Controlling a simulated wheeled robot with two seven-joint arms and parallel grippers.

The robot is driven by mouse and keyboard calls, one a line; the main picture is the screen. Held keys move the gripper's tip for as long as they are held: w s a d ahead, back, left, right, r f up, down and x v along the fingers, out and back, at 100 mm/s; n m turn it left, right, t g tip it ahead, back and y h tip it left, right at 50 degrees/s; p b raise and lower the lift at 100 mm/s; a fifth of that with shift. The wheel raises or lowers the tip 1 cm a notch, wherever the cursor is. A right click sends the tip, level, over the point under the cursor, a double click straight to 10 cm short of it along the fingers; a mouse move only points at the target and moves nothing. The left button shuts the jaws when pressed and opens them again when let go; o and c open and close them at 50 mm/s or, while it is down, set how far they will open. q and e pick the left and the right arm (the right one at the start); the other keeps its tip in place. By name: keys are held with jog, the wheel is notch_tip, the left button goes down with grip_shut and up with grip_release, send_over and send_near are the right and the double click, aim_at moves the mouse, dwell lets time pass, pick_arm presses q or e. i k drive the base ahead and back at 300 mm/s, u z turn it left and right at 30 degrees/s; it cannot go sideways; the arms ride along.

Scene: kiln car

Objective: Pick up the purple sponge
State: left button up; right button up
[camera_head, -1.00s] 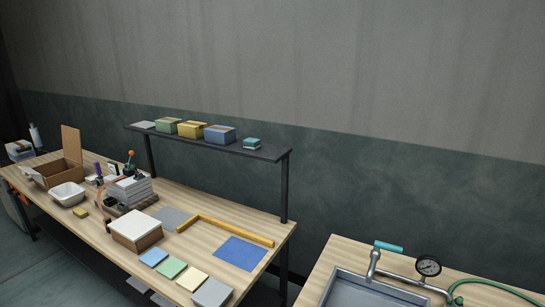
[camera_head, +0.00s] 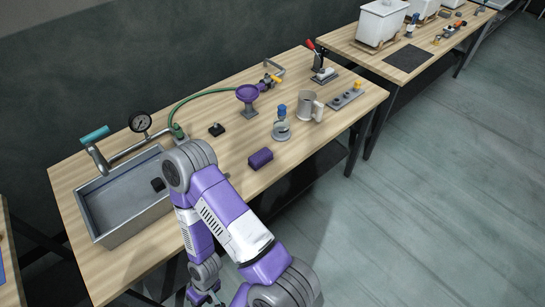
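The purple sponge (camera_head: 260,159) is a small dark purple block. It lies on the wooden bench top near the front edge, to the right of the sink. One purple, white and grey arm of mine, apparently the right one, rises from the bottom centre. It bends at an elbow beside the sink, left of the sponge, and hangs down in front of the bench. Its gripper (camera_head: 207,298) is partly cut off at the bottom edge, well below and apart from the sponge. Whether its fingers are open is too small to tell. My other gripper is out of view.
The metal sink (camera_head: 125,205) with tap and gauge (camera_head: 140,122) fills the bench's left part. A purple funnel (camera_head: 247,94), blue-topped device (camera_head: 281,127), metal mug (camera_head: 309,106) and small black block (camera_head: 216,130) stand around the sponge. Floor (camera_head: 430,200) at right is clear.

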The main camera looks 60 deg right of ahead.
aim_at(263, 156)
jog(key=z, duration=2.35)
jog(key=k, duration=0.4)
jog(key=z, duration=1.05)
jog(key=k, duration=0.95)
jog(key=z, duration=0.7)
jog(key=i, duration=1.7)
jog(key=u, duration=0.9)
jog(key=i, duration=1.35)
jog(key=u, duration=1.75)
jog(key=i, duration=0.4)
jog(key=u, duration=0.25)
